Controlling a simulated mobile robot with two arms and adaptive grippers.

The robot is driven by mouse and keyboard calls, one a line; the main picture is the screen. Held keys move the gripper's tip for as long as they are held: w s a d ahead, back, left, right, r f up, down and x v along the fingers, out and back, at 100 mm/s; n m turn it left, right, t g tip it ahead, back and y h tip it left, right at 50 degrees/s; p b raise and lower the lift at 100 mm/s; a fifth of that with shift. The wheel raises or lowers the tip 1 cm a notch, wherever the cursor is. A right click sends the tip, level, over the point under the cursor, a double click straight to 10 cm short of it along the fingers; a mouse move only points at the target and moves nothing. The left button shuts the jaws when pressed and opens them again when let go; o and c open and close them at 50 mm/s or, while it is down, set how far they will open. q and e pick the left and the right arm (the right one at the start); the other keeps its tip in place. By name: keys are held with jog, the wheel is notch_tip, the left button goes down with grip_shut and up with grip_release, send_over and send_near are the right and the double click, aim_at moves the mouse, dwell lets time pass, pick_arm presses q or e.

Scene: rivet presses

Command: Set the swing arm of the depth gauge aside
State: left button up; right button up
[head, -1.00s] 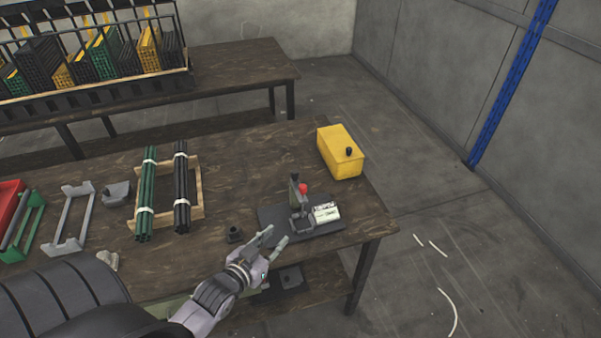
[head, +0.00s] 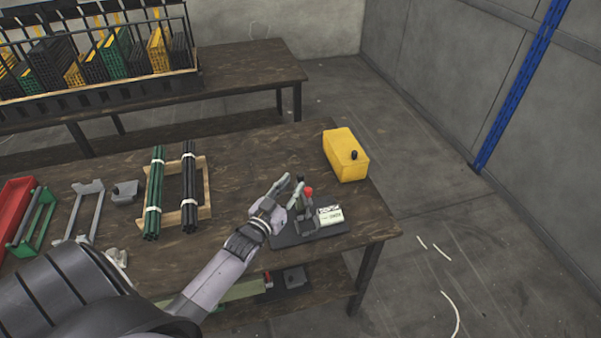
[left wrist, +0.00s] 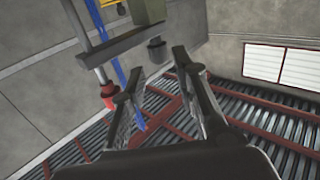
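The small rivet press stands on a dark base plate (head: 322,232) near the table's right end. It has a red knob (head: 309,191) and a white label plate (head: 330,214). My left gripper (head: 291,186) is beside its upper part, on the left, and hides part of it. In the left wrist view the fingers (left wrist: 158,66) are apart with nothing held. A dark cylinder (left wrist: 156,49) shows between and beyond the fingertips, below a dark bar (left wrist: 118,44). The red knob (left wrist: 107,91) is left of the fingers. I cannot tell which part is the swing arm. My right gripper is out of view.
Green rods (head: 154,195) and black rods (head: 189,190) lie on a wooden frame (head: 204,183) to the left. Grey and green holders and a red bin (head: 15,205) are farther left.

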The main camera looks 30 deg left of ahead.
aim_at(299, 178)
pick_arm(q)
jog(key=w, duration=0.5)
jog(key=shift+w+a, duration=0.25)
jog(key=shift+w, duration=0.05)
jog(key=shift+c, duration=0.3)
grip_shut()
